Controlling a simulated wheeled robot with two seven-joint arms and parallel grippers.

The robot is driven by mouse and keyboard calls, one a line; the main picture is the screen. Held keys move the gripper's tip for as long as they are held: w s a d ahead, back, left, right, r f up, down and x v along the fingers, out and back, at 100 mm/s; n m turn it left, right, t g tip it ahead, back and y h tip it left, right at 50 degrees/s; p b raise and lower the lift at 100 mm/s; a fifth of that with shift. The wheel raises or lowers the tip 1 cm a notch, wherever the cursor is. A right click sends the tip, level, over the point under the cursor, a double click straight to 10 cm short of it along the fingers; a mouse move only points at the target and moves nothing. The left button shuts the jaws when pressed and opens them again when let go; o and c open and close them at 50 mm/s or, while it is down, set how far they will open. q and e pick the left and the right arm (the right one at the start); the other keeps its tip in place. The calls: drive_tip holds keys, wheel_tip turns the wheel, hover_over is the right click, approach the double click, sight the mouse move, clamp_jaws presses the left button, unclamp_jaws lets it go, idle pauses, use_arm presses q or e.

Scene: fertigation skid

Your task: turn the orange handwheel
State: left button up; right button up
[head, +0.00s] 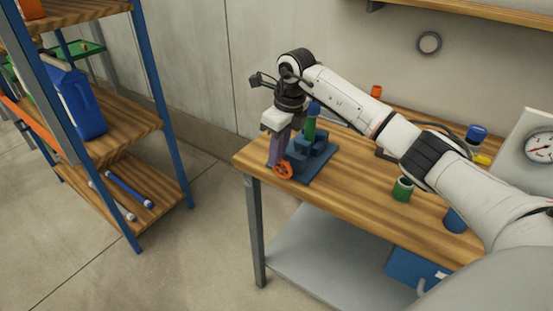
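The orange handwheel (283,170) is on the near side of a blue valve assembly (318,160), at the left end of the wooden workbench. My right gripper (274,163) points down from above, its fingers at the upper left edge of the handwheel. The fingers overlap the wheel's edge in this view; I cannot tell whether they touch it. The gap between the fingers does not show clearly. My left gripper is not in view.
The workbench (345,195) carries a green cylinder (403,189) and a blue cylinder (455,220) towards the right, near my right arm. A gauge (540,147) stands at the far right. A shelf rack (130,140) stands at the left, with clear floor between.

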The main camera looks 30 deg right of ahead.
sight(282, 160)
drive_tip(key=r, duration=0.2)
drive_tip(key=s+r, duration=0.1)
drive_tip(key=r, duration=0.4)
drive_tip(key=shift+s+d+r+b, duration=0.15)
drive_tip(key=shift+d+r+b, duration=0.15)
drive_tip(key=shift+b, duration=0.05)
